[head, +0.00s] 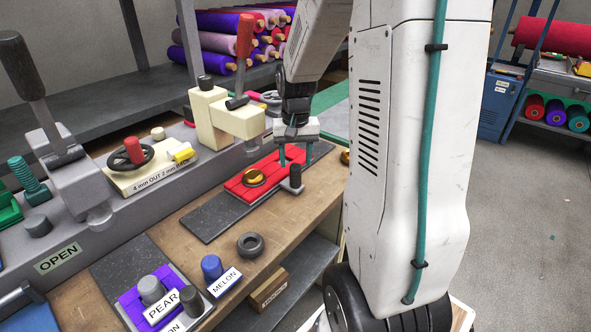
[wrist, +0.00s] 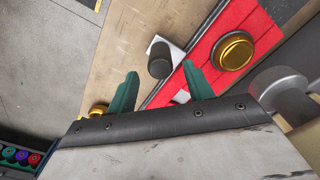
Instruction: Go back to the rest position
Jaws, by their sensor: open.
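My gripper (head: 296,155) has green fingers and hangs over the far end of a red felt piece (head: 268,174) on the workbench. In the wrist view its two fingers (wrist: 158,92) are apart, with nothing between them. A brass disc (head: 254,177) lies on the red felt; it also shows in the wrist view (wrist: 233,52). A dark cylinder knob (head: 295,177) on a light base stands beside the felt, close to the fingers; it also shows in the wrist view (wrist: 160,61). I cannot tell whether the fingertips touch anything.
A cream press (head: 225,115) with a red handle stands close left of my gripper. A grey lever press (head: 70,180) is further left. Purple felt (head: 135,303) with PEAR and MELON labels, a blue peg (head: 212,268) and a black ring (head: 250,245) occupy the near bench. Open floor (head: 530,220) lies right.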

